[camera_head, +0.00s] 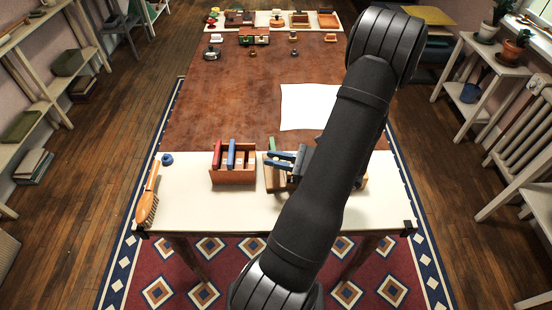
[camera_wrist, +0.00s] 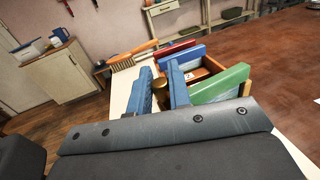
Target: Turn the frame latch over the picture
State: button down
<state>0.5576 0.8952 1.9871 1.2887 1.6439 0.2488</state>
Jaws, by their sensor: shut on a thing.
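My gripper (camera_head: 268,160) reaches over the pale front strip of the table, its blue fingers pointing left. In the wrist view my gripper (camera_wrist: 159,72) is shut on a small brass-coloured piece (camera_wrist: 160,85), which looks like the latch; its turn angle cannot be told. A wooden edge (camera_head: 269,181), perhaps of the picture frame, shows under my fingers in the head view. The rest of it and the picture are hidden by my arm and gripper.
A wooden rack (camera_head: 233,178) with red and blue slabs stands just left of my gripper. A green slab (camera_wrist: 220,83) lies close to the right finger in the wrist view. A brush (camera_head: 148,205) and small blue object (camera_head: 167,159) lie farther left. A white sheet (camera_head: 308,106) lies behind.

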jog(key=n+g, duration=0.2)
jog(key=g, duration=0.2)
jog(key=n+g, duration=0.3)
jog(key=g, duration=0.1)
jog(key=shift+n+g+h, duration=0.5)
jog(key=shift+n+g, duration=0.55)
jog(key=shift+g, duration=0.4)
jog(key=shift+n+g+h, duration=0.5)
jog(key=shift+n+g, duration=0.55)
jog(key=shift+g, duration=0.4)
jog(key=c, duration=1.4)
grip_release()
